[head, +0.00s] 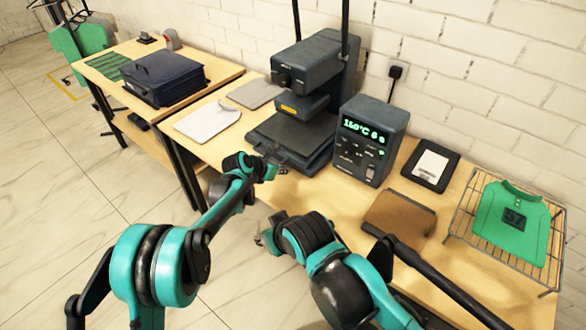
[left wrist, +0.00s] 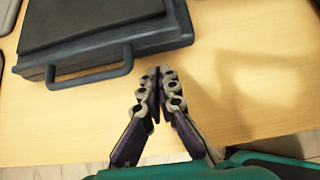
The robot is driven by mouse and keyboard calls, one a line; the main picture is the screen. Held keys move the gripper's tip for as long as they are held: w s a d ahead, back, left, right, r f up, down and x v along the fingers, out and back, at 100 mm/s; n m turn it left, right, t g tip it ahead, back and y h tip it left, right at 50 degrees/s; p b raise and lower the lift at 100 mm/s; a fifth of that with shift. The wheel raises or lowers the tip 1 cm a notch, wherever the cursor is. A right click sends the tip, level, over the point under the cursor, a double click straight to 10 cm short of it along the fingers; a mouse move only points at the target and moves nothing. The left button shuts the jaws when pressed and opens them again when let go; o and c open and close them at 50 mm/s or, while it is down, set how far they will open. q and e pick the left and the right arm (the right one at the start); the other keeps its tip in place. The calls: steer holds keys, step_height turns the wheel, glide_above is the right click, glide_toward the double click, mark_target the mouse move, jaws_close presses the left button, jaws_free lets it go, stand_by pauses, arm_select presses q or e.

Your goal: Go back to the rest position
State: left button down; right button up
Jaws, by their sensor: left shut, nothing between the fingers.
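My left gripper (head: 282,170) is by the front of the heat press in the head view, above the table's front part. In the left wrist view its fingers (left wrist: 158,75) are together with nothing between them, just right of the press's front handle (left wrist: 92,66) and apart from it. My right gripper (head: 262,240) shows only in part in the head view, low in front of the table edge. Its fingers are small and partly hidden behind its wrist, so I cannot tell its state.
The heat press (head: 310,85) stands beside a control box (head: 370,140). A brown pad (head: 400,218), a dark tablet-like item (head: 430,164) and a wire rack (head: 462,215) with a green shirt (head: 512,222) lie to the right. Grey and white folded cloths (head: 207,121) lie left. Floor in front is clear.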

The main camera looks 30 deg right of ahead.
arm_select(q)
steer(key=p+v, duration=0.2)
steer(key=v, duration=0.6)
steer(key=shift+w+a, duration=0.25)
